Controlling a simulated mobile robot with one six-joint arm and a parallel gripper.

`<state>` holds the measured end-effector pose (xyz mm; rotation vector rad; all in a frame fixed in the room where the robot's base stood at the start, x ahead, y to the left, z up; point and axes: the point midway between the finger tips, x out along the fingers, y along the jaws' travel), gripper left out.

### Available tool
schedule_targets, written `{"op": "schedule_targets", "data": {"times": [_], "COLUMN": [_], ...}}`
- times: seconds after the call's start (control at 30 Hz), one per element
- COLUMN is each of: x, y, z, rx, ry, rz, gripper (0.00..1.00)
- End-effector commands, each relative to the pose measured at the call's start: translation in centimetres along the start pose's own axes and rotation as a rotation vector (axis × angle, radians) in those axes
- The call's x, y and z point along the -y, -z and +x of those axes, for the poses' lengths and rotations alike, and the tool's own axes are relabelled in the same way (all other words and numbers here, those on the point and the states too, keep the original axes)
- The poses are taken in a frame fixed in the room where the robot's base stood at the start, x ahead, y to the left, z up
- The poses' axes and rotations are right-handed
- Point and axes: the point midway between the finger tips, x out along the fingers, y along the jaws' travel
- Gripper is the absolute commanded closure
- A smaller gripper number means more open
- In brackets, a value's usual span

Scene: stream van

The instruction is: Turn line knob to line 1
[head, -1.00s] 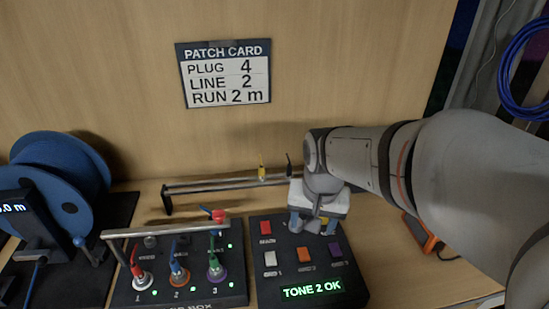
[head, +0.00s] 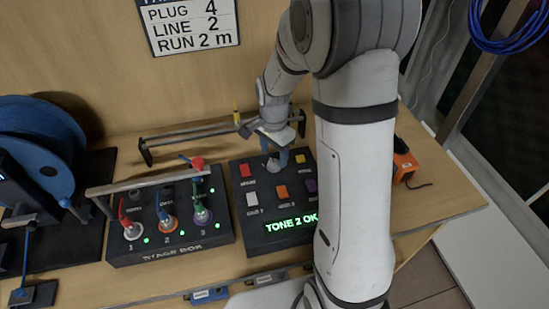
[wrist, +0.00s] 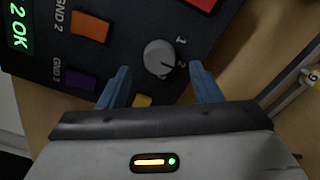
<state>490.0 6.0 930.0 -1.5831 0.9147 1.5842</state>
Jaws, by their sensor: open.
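The line knob (wrist: 158,58) is a small light-grey round dial on the dark tester box (head: 240,228), with the numerals 1 and 2 beside it in the wrist view. Its pointer seems to face the 2, though the mark is small. My gripper (wrist: 160,72) is open, with one blue finger on each side of the knob; I cannot tell whether they touch it. In the head view my gripper (head: 276,157) is over the top of the tester, partly covering the knob. The green display (head: 292,224) reads TONE 2 OK.
Red (head: 245,170), orange (head: 281,192) and other coloured buttons surround the knob. The stage box (head: 160,247) with plugged cables and a raised bar stands left. A metal rail (head: 195,133) lies behind. An orange device (head: 403,165) sits right. The patch card (head: 190,22) reads line 2.

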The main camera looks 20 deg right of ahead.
Motion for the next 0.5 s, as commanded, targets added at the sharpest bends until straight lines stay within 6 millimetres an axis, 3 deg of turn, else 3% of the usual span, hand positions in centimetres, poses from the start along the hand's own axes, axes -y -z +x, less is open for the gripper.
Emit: {"op": "schedule_targets", "data": {"times": [0.2,0.5], "x": [-0.1,-0.1], "y": [0.0,0.0], "z": [2.8,3.5], "rx": [0.001,0.0], "ry": [-0.002,0.001], "rz": [0.0,0.0], "gripper": [0.42,0.42]}}
